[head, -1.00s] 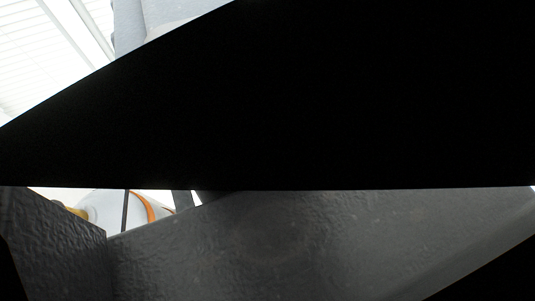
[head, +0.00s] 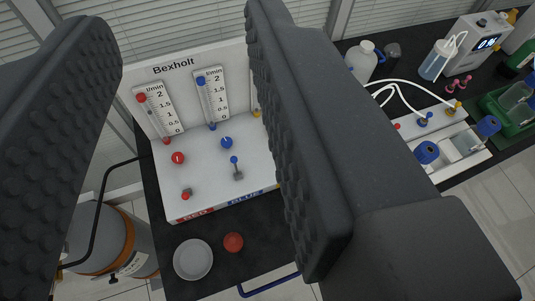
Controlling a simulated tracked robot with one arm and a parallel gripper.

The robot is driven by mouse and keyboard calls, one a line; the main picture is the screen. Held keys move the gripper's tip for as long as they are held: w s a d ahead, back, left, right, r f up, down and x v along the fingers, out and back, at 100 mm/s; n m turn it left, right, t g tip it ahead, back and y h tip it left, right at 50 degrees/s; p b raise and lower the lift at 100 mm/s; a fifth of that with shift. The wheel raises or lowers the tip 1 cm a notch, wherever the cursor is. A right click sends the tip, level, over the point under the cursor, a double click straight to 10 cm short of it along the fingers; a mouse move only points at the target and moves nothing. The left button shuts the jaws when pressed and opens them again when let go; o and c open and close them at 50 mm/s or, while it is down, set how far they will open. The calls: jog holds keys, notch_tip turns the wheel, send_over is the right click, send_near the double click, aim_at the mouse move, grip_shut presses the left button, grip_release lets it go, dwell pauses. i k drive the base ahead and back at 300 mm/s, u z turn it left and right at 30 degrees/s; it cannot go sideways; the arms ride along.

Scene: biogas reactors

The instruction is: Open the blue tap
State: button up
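The white Bexholt panel (head: 215,65) stands on a dark bench between my gripper's fingers in the head view. On its sloping face is a small lever tap with a blue ball (head: 234,160) and a grey base (head: 238,175). A round blue knob (head: 227,143) sits just above it, and the blue flow scale (head: 211,97) is higher up. A blue label (head: 245,197) is on the front edge, partly hidden. My gripper (head: 185,150) is open and empty, its two dark studded fingers wide apart. The fingers appear nearer to the camera than the panel. The right finger hides the panel's right part.
A red knob (head: 178,158) and red tap (head: 186,195) are left of the blue ones. A grey dish (head: 193,259) and red round object (head: 233,242) lie in front. Bottles, tubing and a white rack (head: 450,152) fill the right bench. A steel tank (head: 88,235) stands lower left.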

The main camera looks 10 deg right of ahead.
aim_at(233, 159)
jog(key=z, duration=0.45)
jog(key=k, duration=0.75)
jog(key=u, duration=0.4)
jog(key=i, duration=0.5)
jog(key=z, duration=0.05)
jog(key=k, duration=0.65)
jog(key=u, duration=0.4)
jog(key=i, duration=1.3)
jog(key=z, duration=0.3)
